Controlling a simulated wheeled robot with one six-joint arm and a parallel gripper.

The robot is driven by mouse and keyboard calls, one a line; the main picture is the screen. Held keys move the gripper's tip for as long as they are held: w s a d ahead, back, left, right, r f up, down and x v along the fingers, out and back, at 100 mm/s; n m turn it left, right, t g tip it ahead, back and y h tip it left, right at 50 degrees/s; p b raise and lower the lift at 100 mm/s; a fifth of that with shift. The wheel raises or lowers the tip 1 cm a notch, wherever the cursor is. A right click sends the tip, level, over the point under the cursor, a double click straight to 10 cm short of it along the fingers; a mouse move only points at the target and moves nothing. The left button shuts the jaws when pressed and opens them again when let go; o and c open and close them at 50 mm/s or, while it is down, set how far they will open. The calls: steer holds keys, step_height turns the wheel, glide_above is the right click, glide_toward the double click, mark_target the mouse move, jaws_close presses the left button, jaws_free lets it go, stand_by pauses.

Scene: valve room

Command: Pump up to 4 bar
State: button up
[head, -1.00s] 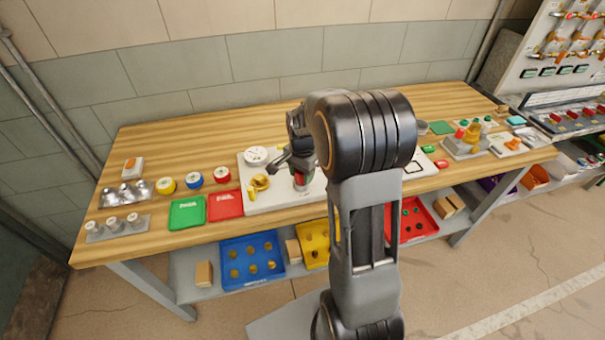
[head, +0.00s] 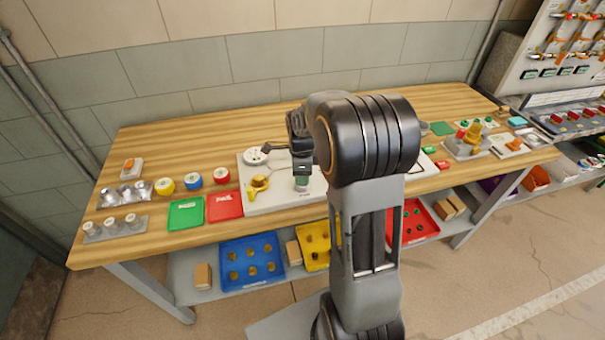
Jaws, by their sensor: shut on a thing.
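A pale board (head: 272,199) lies on the bench and carries a round white gauge (head: 254,156) and a brass valve (head: 258,185). The gauge needle is too small to read. My gripper (head: 302,180) is over the right part of this board, pointing down. It is shut on what appears to be the pump handle, which is mostly hidden by the gripper and my arm. A dark piece at the wrist sticks out left, close to the gauge.
A green tray (head: 186,213) and a red tray (head: 224,205) lie left of the board. Yellow, blue and red round pieces stand behind them. Metal fittings are at the far left. A valve stand (head: 467,143) is at the right. Blue and yellow bins sit on the lower shelf.

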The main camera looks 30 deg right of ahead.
steer(key=shift+m, duration=0.6)
steer(key=o, duration=0.9)
steer(key=shift+o, duration=0.2)
steer(key=shift+r, duration=0.1)
step_height(320, 180, up, 14)
stand_by(0.6)
